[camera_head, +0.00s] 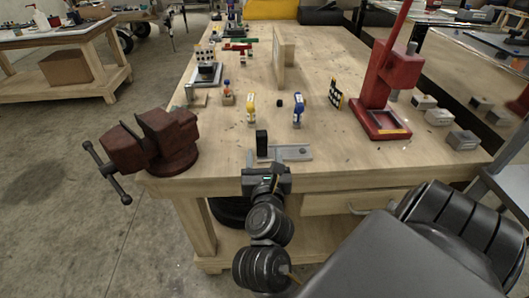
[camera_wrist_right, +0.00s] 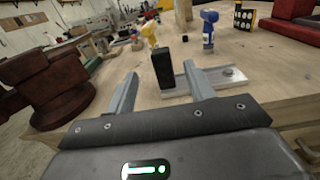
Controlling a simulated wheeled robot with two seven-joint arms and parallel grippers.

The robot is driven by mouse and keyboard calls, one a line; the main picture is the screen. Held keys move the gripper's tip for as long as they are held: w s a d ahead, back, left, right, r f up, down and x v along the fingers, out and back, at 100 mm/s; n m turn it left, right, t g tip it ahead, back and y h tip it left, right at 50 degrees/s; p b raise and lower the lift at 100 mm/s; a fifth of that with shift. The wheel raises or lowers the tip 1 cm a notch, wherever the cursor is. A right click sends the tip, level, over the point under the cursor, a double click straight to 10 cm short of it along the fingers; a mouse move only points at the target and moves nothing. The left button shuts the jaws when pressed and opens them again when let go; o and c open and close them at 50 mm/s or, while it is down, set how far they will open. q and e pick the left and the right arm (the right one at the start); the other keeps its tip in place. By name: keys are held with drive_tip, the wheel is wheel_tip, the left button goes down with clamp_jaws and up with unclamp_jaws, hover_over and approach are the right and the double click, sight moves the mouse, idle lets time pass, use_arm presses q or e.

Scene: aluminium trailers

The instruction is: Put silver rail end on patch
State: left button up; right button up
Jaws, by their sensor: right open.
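A silver rail piece (camera_head: 293,153) lies flat near the front edge of the wooden workbench; it also shows in the right wrist view (camera_wrist_right: 228,75), with a round feature near its right end. A small upright black block (camera_head: 262,143) stands at the rail's left end, and in the wrist view (camera_wrist_right: 163,70) it shows between the fingers. My right gripper (camera_head: 266,163) is open at the bench's front edge, pointing at the block and the rail. Nothing is visibly held. I cannot make out a patch. My left gripper is not in view.
A dark red vise (camera_head: 152,145) stands at the bench's left front corner, a red press (camera_head: 385,85) at the right. Yellow (camera_head: 251,110) and blue (camera_head: 298,108) bottle-like items stand behind the rail. An upright wooden board (camera_head: 284,58) is farther back. Bench surface around the rail is mostly clear.

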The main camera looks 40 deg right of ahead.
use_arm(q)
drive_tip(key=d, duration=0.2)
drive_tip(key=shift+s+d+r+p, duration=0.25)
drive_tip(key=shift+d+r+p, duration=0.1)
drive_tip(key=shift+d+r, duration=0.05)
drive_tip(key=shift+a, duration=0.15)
